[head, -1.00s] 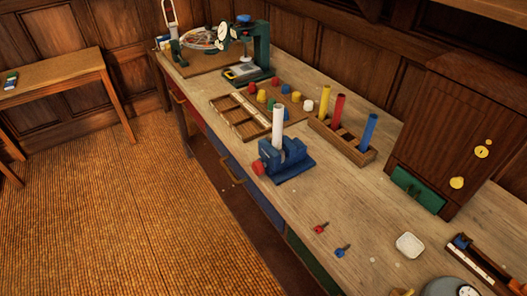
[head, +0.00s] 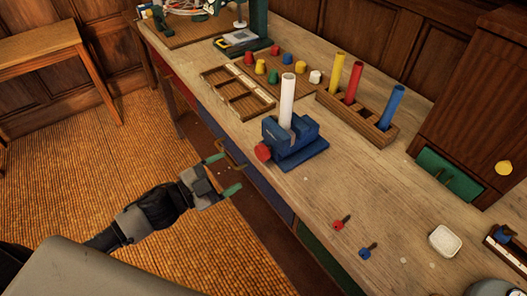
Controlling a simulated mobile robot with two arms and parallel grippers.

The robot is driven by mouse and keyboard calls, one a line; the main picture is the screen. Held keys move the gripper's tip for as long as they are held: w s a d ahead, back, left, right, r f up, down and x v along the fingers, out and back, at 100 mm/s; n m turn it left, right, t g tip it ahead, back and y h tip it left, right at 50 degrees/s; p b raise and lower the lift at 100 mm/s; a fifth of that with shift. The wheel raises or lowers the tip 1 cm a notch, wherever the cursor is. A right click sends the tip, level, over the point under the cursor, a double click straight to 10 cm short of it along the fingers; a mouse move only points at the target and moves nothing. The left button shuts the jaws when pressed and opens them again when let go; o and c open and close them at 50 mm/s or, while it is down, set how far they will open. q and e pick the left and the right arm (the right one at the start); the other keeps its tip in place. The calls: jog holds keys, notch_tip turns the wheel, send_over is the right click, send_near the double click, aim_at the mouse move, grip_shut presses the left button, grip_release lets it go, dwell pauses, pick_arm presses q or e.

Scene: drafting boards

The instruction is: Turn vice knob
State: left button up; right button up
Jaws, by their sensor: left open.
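A blue vice (head: 294,145) stands on the workbench near its front edge. Its red knob (head: 263,152) faces the bench front, to the left in the head view. A white cylinder (head: 288,100) stands upright in the vice. My left gripper (head: 222,174) is open and empty, with green fingertips. It shows in front of the bench, below and left of the red knob, and apart from it. My right gripper is not in view.
A rack (head: 357,122) with yellow, red and blue cylinders stands behind the vice. An empty wooden divided tray (head: 239,92) lies to its left, with several coloured pegs beyond. Red (head: 338,225) and blue (head: 365,253) small keys lie to the right. Bench top between is clear.

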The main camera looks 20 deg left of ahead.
aim_at(259, 156)
pick_arm(q)
jog(key=p+x, duration=0.2)
jog(key=x, duration=0.7)
jog(key=shift+w+d, duration=0.35)
jog(key=shift+w, duration=0.1)
jog(key=c, duration=0.9)
jog(key=shift+f+m, duration=0.15)
jog(key=shift+m, duration=1.75)
